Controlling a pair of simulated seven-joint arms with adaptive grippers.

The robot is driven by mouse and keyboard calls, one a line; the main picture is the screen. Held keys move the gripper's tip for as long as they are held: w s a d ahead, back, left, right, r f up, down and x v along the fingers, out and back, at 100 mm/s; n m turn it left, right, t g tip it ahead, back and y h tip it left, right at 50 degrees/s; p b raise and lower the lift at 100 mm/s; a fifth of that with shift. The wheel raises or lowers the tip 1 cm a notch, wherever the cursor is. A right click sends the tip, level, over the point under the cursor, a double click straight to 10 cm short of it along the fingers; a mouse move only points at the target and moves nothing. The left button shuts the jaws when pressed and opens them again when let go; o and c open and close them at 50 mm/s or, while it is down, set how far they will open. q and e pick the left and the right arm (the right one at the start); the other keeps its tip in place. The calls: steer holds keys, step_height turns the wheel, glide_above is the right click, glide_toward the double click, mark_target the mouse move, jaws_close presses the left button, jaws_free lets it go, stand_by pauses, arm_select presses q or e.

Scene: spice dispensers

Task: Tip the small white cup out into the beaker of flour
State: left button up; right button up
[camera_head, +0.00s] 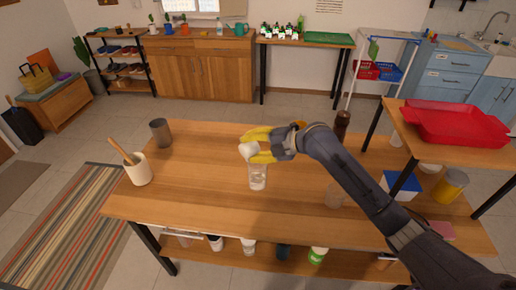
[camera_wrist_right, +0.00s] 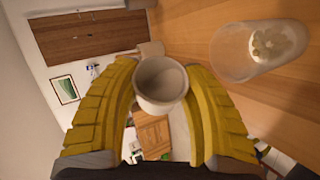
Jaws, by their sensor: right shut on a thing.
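The small white cup (camera_head: 249,150) is held between the yellow fingers of my right gripper (camera_head: 258,146), above the wooden table. In the right wrist view the cup (camera_wrist_right: 160,85) sits between the two fingers (camera_wrist_right: 160,98). Its mouth shows toward the camera and its inside looks pale; I cannot tell whether anything is in it. The clear beaker (camera_head: 257,177) stands on the table just below the cup and gripper, apart from them. In the right wrist view the beaker (camera_wrist_right: 240,58) is at the upper right, with pale contents inside. My left gripper is not in view.
A cream crock with wooden utensils (camera_head: 138,170) and a grey cup (camera_head: 160,132) stand at the table's left. A clear glass (camera_head: 334,195) stands near my right forearm. A dark brown bottle (camera_head: 342,124) is at the back right. The table's middle left is clear.

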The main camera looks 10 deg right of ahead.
steer(key=shift+d+f, duration=0.1)
steer(key=shift+f, duration=0.1)
steer(key=shift+w+d+r+m+g+y, duration=0.1)
steer(key=shift+w+d+m+y, duration=0.1)
steer(key=shift+m+y, duration=0.45)
steer(key=shift+w+d+r+m+g+y, duration=0.1)
steer(key=shift+d+m+y, duration=0.05)
steer(key=shift+m+y, duration=0.45)
steer(key=shift+w+d+r+m+g+y, duration=0.1)
steer(key=shift+w+d+m+y, duration=0.1)
steer(key=shift+m+y, duration=0.45)
stand_by(2.8)
steer(key=shift+s+a+n+h, duration=0.3)
steer(key=shift+a+n+h, duration=0.05)
steer(key=shift+n+h, duration=0.4)
steer(key=shift+a+f+n+h, duration=0.1)
steer(key=shift+f+n+h, duration=0.1)
steer(key=shift+n+h, duration=0.15)
steer(key=shift+s, duration=0.1)
